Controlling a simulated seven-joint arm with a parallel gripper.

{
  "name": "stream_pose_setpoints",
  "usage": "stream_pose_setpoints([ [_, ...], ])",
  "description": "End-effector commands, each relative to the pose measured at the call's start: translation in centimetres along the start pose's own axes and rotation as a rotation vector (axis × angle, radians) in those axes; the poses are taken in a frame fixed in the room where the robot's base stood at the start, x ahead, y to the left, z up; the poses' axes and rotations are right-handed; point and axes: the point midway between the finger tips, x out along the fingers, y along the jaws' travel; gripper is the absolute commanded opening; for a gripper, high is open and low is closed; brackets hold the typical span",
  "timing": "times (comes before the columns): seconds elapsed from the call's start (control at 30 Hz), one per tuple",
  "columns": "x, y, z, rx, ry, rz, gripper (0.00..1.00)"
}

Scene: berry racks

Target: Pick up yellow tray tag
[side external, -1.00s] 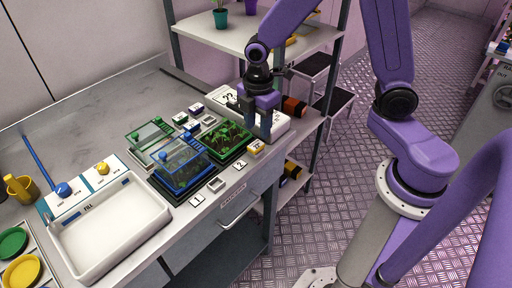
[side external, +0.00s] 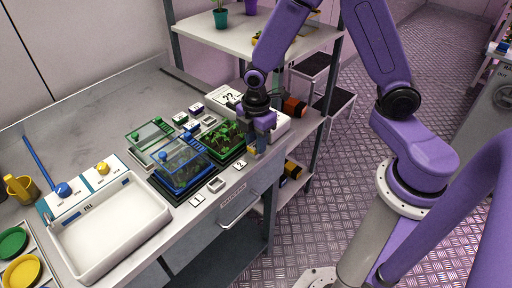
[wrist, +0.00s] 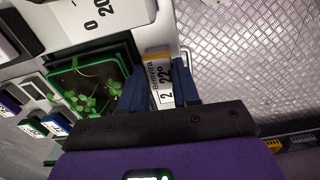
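The yellow tray tag (wrist: 156,56) has a white label face with black print and a yellow edge. In the wrist view it lies between the two dark blue fingers of my gripper (wrist: 160,67), with a finger on each side. The fingers are apart, and I see no clear contact with the tag. In the side view my gripper (side external: 258,150) points down at the counter's front edge, beside the green tray, and largely hides the tag (side external: 251,151).
The green tray with seedlings (side external: 227,141) stands just left of my gripper, with the blue lidded tray (side external: 181,168) beyond it. The floor drops away to the right.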

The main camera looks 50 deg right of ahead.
Motion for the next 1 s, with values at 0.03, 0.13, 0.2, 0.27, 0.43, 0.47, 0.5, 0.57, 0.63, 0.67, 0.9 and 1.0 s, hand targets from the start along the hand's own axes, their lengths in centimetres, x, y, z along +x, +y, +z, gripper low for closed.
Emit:
stream_pose_setpoints([
  [0.03,0.0,0.0,0.0,0.000,0.000,0.000,0.12],
  [0.13,0.0,0.0,0.0,0.000,0.000,0.000,0.02],
  [0.2,0.0,0.0,0.0,0.000,0.000,0.000,0.02],
  [0.27,0.0,0.0,0.0,-0.001,0.000,0.000,0.02],
  [0.43,-0.2,0.0,0.0,-0.001,0.000,0.000,0.02],
  [0.47,-0.3,0.0,0.0,-0.001,0.000,0.000,0.02],
  [0.5,-0.4,0.0,0.0,-0.001,0.000,0.000,0.02],
  [0.57,-0.7,0.0,-0.1,-0.001,0.000,0.001,0.02],
  [0.63,-1.3,0.1,-0.1,-0.001,0.002,0.003,0.02],
  [0.67,-1.6,0.1,-0.1,-0.002,0.001,0.002,0.02],
  [0.9,-4.8,-1.2,0.3,-0.001,0.002,0.004,0.02],
  [1.0,-6.3,-2.4,0.6,-0.003,0.003,0.005,0.02],
])
